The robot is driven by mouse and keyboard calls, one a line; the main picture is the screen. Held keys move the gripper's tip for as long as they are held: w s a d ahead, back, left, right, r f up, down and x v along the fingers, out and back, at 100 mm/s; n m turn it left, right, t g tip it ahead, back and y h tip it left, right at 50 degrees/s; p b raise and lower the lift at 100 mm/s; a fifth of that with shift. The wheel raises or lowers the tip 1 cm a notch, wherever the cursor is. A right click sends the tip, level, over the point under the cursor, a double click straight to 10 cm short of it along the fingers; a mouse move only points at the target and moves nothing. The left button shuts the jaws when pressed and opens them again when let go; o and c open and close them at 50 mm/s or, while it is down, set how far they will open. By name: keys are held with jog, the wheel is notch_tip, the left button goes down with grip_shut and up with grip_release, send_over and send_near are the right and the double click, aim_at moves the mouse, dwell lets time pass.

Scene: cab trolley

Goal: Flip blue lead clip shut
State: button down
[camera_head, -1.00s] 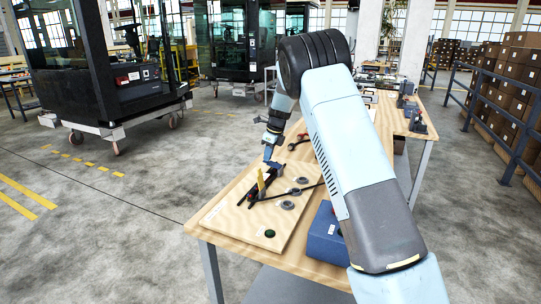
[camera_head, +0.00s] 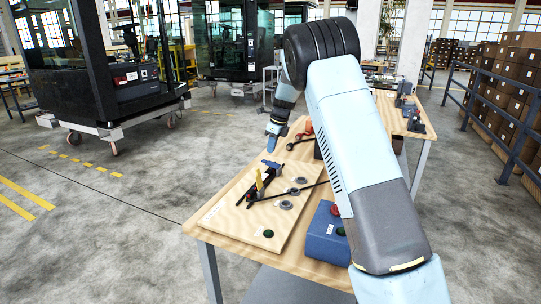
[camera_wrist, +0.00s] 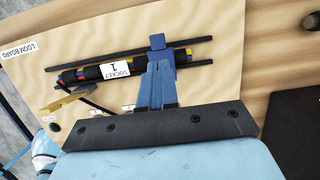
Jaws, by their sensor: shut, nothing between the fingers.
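The blue lead clip (camera_head: 271,164) is at the far end of the black cable bundle on the wooden loom board (camera_head: 225,215). In the wrist view, the blue clip (camera_wrist: 157,42) lies across the bundle (camera_wrist: 90,73) beside the "SOCKET 1" label, its lower part hidden behind my fingers. It lies low, but I cannot tell whether it is latched. My gripper (camera_head: 273,132) is shut and empty, above and beyond the clip in the head view. In the wrist view its blue fingertips (camera_wrist: 160,66) overlap the clip in the picture; the gap cannot be judged.
A yellow clip (camera_head: 260,181) stands up from the bundle's nearer part. Grey rings (camera_head: 286,205) and a green button (camera_head: 268,233) are on the board. A blue box (camera_head: 326,235) stands to the right, partly behind my arm. Hand tools (camera_head: 300,138) lie beyond the board.

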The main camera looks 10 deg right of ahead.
jog(key=w+v, duration=0.1)
jog(key=v, duration=0.8)
jog(key=shift+s+a+r, duration=0.25)
jog(key=shift+s+r, duration=0.05)
jog(key=shift+s, duration=0.1)
jog(key=s+d+r+n+t, duration=0.15)
jog(key=s+r+n, duration=0.25)
jog(key=s, duration=0.4)
jog(key=s+d+r+n, duration=0.3)
jog(key=s+r, duration=0.2)
jog(key=s, duration=0.3)
jog(key=s+d+r+n, duration=0.3)
jog(key=s+r+n, duration=0.1)
jog(key=s, duration=0.4)
jog(key=s+d+f+n+t+h, duration=0.1)
jog(key=s+n, duration=0.5)
jog(key=s, duration=0.8)
jog(key=s+d+f+n+t+h, duration=0.1)
jog(key=s+f+n, duration=0.3)
jog(key=s, duration=0.9)
jog(key=n, duration=0.3)
jog(key=shift+s+t, duration=0.35)
jog(key=shift+s, duration=0.05)
